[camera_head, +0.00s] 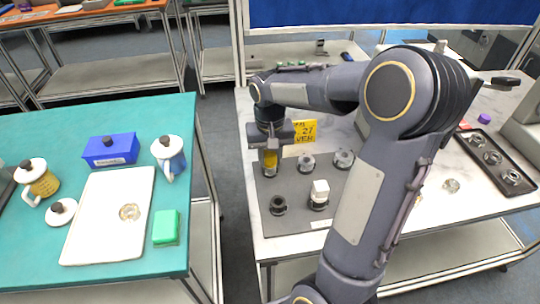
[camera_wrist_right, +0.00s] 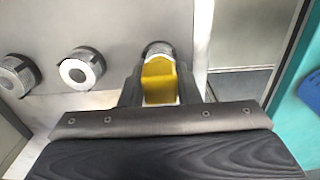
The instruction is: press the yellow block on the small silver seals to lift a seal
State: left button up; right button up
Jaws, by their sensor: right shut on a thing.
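My right gripper (camera_head: 270,162) is shut on the yellow block (camera_wrist_right: 158,85), which shows between the fingers in the right wrist view. In the head view the block (camera_head: 270,161) is over the left end of a grey mat (camera_head: 297,225). A silver seal (camera_wrist_right: 158,49) shows just beyond the block; I cannot tell whether they touch. Two more silver seals, a nearer one (camera_head: 307,162) and a farther one (camera_head: 344,158), stand on the mat to the right. They also show in the wrist view, one (camera_wrist_right: 82,69) beside the other (camera_wrist_right: 18,74). My left gripper is not in view.
A white block on a dark holder (camera_head: 319,194) and a dark ring (camera_head: 278,205) stand at the mat's front. A yellow sign (camera_head: 306,132) is behind. A black tray (camera_head: 497,165) lies at right. The teal table (camera_head: 110,278) stands left across a gap.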

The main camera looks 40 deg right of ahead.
jog(key=shift+s+f, duration=0.15)
jog(key=shift+r+p, duration=3.1)
jog(key=shift+r, duration=0.55)
jog(key=shift+w+f, duration=0.15)
jog(key=shift+w, duration=0.05)
